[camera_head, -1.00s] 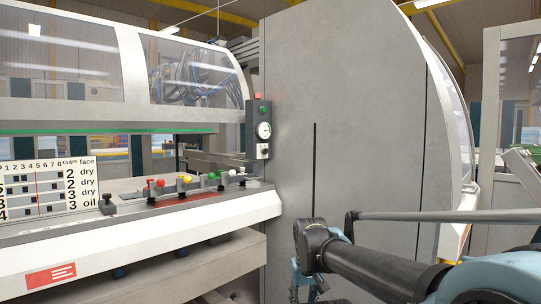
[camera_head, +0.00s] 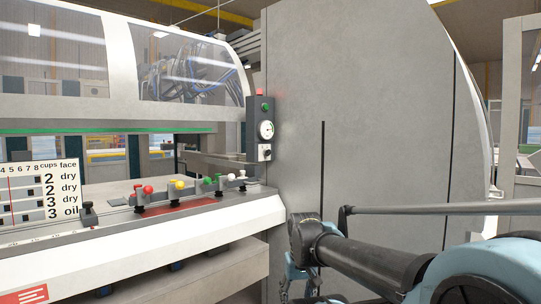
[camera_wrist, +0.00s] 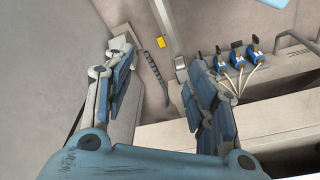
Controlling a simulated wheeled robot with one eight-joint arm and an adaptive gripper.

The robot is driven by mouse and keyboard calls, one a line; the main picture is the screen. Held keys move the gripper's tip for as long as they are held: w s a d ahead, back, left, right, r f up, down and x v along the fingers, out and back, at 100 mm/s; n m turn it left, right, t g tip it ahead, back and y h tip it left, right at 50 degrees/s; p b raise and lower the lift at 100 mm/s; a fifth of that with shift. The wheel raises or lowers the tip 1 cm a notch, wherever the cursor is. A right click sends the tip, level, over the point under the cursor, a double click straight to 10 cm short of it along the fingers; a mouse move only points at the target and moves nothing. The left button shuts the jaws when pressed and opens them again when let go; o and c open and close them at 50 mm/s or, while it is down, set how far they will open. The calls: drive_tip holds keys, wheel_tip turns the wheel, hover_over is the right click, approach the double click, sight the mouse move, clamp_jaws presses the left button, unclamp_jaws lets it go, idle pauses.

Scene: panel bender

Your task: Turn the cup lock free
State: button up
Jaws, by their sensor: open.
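My gripper (camera_wrist: 160,62) is open and empty in the wrist view, its two blue-padded fingers spread apart. In the head view only its upper part shows low in the picture, in front of the grey side panel. I cannot tell which part is the cup lock. In the wrist view, several blue fittings (camera_wrist: 238,62) with black handles lie beyond the right finger.
A control box (camera_head: 264,130) with a gauge hangs at the panel's left edge. A card (camera_head: 40,190) listing cups and face stands at the left. The large grey side panel (camera_head: 370,110) rises behind my arm. A yellow tag (camera_wrist: 160,42) shows between the fingers in the wrist view.

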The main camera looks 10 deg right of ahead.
drive_tip(key=w+a+r+m+t+y, duration=0.2)
drive_tip(key=w+a+r+m+y, duration=0.3)
drive_tip(key=w+r, duration=0.55)
drive_tip(key=m+t+y, duration=0.5)
drive_tip(key=m+t, duration=0.5)
drive_tip(key=m, duration=0.2)
approach(270, 153)
drive_tip(key=x, duration=1)
drive_tip(key=shift+w+d+f, duration=0.1)
drive_tip(key=shift+w+d, duration=0.05)
drive_tip(key=shift+w, duration=0.1)
drive_tip(key=shift+c, duration=0.5)
drive_tip(key=c, duration=1)
